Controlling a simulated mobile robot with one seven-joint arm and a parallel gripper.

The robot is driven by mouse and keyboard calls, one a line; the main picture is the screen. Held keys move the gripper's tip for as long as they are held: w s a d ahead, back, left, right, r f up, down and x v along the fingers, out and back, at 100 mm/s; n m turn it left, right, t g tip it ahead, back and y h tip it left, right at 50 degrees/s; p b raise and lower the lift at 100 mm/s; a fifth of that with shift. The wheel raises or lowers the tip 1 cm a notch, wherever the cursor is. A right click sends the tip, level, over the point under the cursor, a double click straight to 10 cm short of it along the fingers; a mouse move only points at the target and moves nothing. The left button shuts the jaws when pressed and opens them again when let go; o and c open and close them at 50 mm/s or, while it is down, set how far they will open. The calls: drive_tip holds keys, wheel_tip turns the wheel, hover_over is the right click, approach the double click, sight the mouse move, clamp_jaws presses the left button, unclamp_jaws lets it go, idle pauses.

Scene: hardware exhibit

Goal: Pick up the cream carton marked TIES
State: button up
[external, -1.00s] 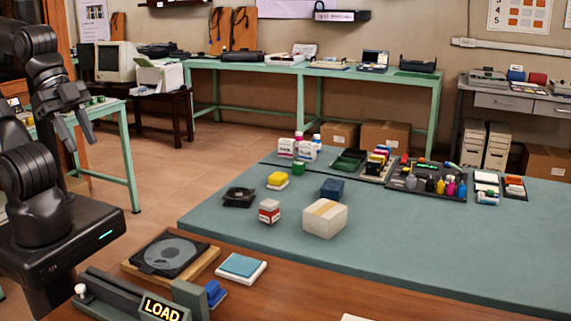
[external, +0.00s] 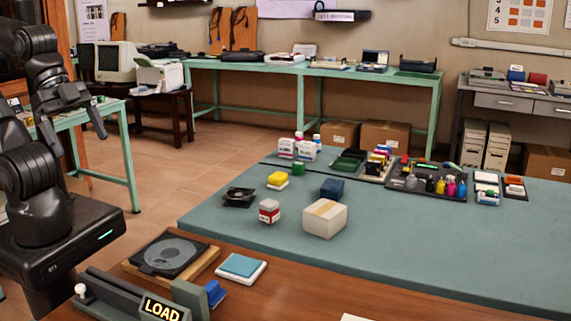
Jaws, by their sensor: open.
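A cream box (external: 325,219) with a tan strip across its top sits on the near part of the blue-green table; no TIES marking can be read on it. A smaller white and red box (external: 269,211) stands just left of it. Two small white cartons with coloured print, a left one (external: 287,148) and a right one (external: 306,151), stand farther back; their lettering is too small to read. My gripper (external: 78,139) is at the far left, open and empty, fingers pointing down, well away from all these boxes.
A dark blue box (external: 332,188), a yellow-topped block (external: 278,180) and a black fan-like part (external: 238,197) lie near the cream box. A dark tray (external: 428,192) with several bottles is behind right. A wooden counter with a LOAD sign (external: 162,309) is in front. The table's right front is clear.

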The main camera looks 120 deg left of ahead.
drive_tip(key=shift+o, duration=0.8)
